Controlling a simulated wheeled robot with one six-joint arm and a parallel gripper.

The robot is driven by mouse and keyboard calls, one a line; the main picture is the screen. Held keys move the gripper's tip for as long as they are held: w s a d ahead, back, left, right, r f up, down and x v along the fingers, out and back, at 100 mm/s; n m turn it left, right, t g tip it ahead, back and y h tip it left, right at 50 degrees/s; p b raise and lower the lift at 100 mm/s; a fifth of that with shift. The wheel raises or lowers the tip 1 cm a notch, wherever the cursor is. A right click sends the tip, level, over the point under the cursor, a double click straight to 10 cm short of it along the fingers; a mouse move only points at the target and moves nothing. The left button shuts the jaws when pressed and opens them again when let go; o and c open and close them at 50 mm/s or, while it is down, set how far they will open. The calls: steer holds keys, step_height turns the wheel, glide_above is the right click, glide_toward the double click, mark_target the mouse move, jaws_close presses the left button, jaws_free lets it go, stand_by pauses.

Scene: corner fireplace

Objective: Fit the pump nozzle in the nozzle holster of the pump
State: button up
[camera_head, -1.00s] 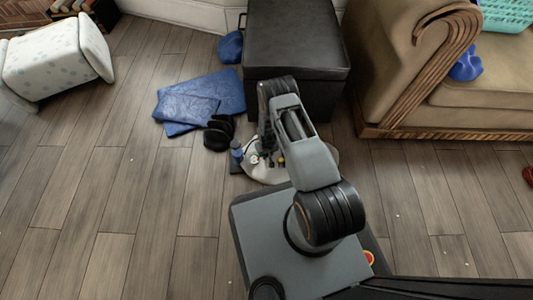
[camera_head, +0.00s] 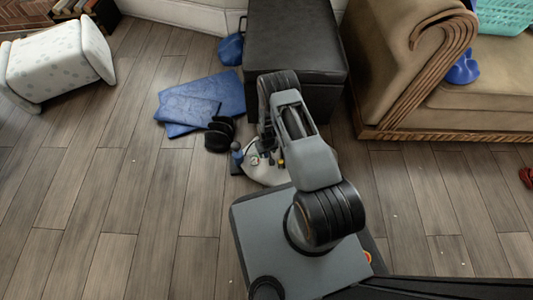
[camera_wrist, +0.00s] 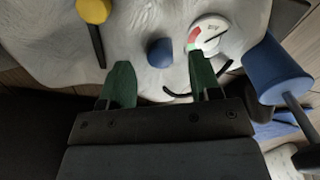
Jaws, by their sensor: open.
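The pump lies on the floor as a pale, flattened body (camera_head: 262,173) beside the black ottoman, partly hidden by my arm. In the wrist view its pale surface (camera_wrist: 45,45) fills the upper part. It carries a round gauge (camera_wrist: 210,32), a blue knob (camera_wrist: 160,52) and a yellow knob (camera_wrist: 93,10) with a black stem. A blue tapered piece (camera_wrist: 275,70) on a metal rod stands at right. I cannot tell which part is the nozzle or the holster. My gripper (camera_wrist: 159,64) is open, its green fingers on either side of the blue knob, with nothing visibly held.
The black ottoman (camera_head: 293,40) stands close behind my arm. A sofa (camera_head: 440,95) is at right. Blue folded cloths (camera_head: 205,97) and a black object (camera_head: 220,135) lie left of the pump. A white spotted stool (camera_head: 58,60) is at far left.

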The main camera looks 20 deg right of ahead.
step_height(320, 180, up, 10)
steer(key=p, duration=0.3)
steer(key=shift+p, duration=0.35)
steer(key=shift+f, duration=0.1)
step_height(320, 180, up, 41)
steer(key=w+t+p, duration=0.2)
steer(key=p, duration=1.4)
steer(key=s+r+p, duration=0.6)
steer(key=r, duration=0.7)
steer(key=s+r+t+p, duration=0.1)
steer(key=s+r+p, duration=0.5)
steer(key=r, duration=0.7)
steer(key=s+r+m+p, duration=0.1)
steer(key=s+r+p, duration=0.5)
steer(key=r, duration=0.8)
steer(key=shift+s+a+t+p, duration=0.2)
steer(key=shift+t+p, duration=0.1)
steer(key=shift+p, duration=0.65)
steer(key=shift+s+r, duration=0.25)
steer(key=shift+c, duration=0.2)
